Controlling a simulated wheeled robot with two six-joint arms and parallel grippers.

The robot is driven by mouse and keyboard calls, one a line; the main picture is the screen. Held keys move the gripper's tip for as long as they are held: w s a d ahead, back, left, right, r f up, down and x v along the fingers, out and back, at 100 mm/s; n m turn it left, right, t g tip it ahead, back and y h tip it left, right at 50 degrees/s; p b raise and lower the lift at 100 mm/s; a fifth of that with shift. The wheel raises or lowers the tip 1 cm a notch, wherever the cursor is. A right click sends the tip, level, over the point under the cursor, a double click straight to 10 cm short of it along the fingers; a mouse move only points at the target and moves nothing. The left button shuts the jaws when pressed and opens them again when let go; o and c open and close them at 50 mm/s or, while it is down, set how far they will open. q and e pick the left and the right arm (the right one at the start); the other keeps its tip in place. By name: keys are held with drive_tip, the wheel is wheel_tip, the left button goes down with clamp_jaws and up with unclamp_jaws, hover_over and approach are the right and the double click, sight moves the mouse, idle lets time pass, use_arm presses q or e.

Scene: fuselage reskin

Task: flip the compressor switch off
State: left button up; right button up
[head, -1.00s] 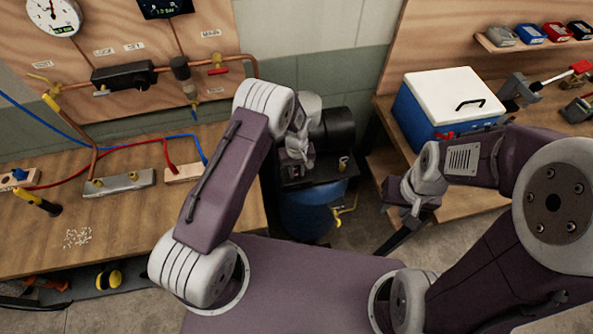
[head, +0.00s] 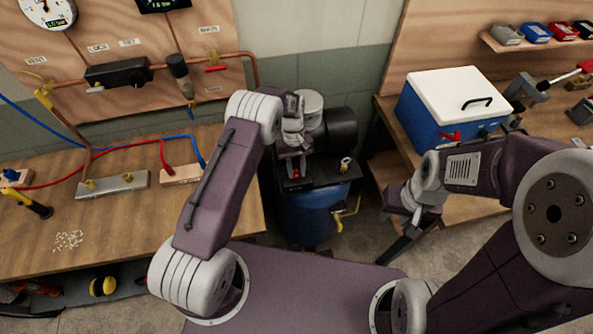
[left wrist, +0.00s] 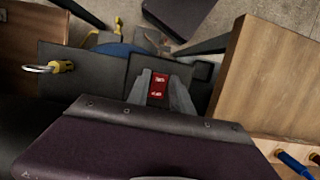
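The red compressor switch (left wrist: 157,86) shows between the two fingers of my left gripper (left wrist: 160,90) in the left wrist view. It also shows in the head view as a small red patch (head: 296,173) on the dark top of the compressor (head: 307,217), which has a blue tank. My left gripper (head: 293,166) hangs pointing down over the switch. Its fingers are apart, one on each side of the red rocker; whether they touch it I cannot tell. My right gripper (head: 398,247) hangs low beside the right bench, away from the compressor; its finger gap is unclear.
A blue cooler with a white lid (head: 452,105) stands on the right bench. The left workbench (head: 130,225) holds hoses and a metal manifold (head: 112,186). A yellow-handled valve (head: 348,208) sticks out at the tank's right. A yellow-based ring fitting (left wrist: 60,67) stands beside the switch.

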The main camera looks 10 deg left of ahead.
sight(295, 169)
use_arm(q)
drive_tip(key=shift+o, duration=0.8)
drive_tip(key=shift+w+r, duration=0.15)
drive_tip(key=shift+r, duration=0.15)
drive_tip(key=d+b+v, duration=0.1)
drive_tip(key=b+v, duration=0.1)
drive_tip(key=v, duration=0.6)
drive_tip(key=shift+a+r, duration=0.3)
drive_tip(key=shift+a, duration=0.25)
drive_tip(key=shift+b, duration=0.3)
